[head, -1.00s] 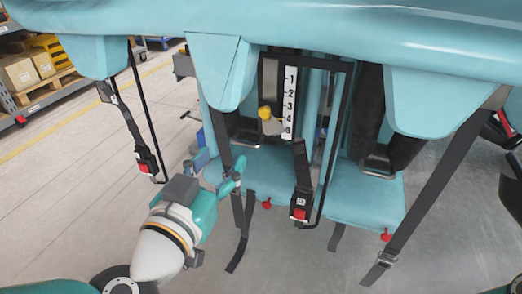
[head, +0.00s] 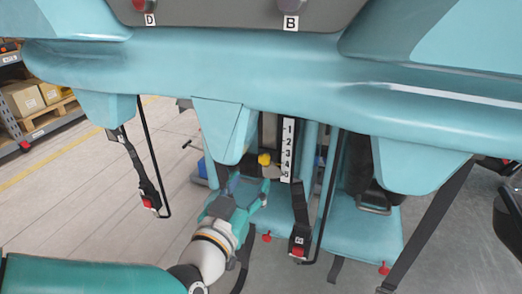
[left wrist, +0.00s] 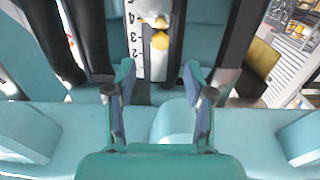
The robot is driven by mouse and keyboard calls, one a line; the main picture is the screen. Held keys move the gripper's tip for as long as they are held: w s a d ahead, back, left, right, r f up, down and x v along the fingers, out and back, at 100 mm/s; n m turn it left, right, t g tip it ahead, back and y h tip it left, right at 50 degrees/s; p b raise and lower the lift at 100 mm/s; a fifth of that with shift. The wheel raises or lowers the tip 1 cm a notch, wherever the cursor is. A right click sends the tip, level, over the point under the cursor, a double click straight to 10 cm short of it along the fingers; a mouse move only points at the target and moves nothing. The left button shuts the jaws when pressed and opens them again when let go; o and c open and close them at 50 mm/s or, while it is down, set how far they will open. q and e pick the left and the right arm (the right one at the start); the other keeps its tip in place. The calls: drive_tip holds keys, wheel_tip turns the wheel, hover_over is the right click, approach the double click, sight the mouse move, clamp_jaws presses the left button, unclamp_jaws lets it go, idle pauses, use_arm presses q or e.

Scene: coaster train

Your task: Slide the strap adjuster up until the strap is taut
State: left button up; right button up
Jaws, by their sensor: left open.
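A yellow knob (head: 264,159) sits beside a white scale numbered 1 to 5 (head: 287,150), near the 3 and 4. It also shows in the left wrist view (left wrist: 160,40), where the scale (left wrist: 134,40) appears upside down. I cannot tell whether the knob is part of the strap adjuster. A black strap with a red-button buckle (head: 299,243) hangs just right of the scale. My left gripper (head: 245,187) is open and empty, below and left of the knob. In the wrist view its fingers (left wrist: 158,80) stand apart, with the knob beyond the gap between them.
A teal padded beam (head: 250,75) crosses above, with pads hanging from it. Another strap and buckle (head: 148,190) hangs at left beside a thin black rod. A long strap (head: 430,230) slants at right. Teal seats (head: 365,235) lie below. Shelving with boxes (head: 25,100) stands at far left.

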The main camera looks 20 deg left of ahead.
sight(263, 161)
use_arm(q)
drive_tip(key=w, duration=0.7)
drive_tip(key=shift+w+d+f, duration=0.1)
drive_tip(key=shift+w, duration=0.15)
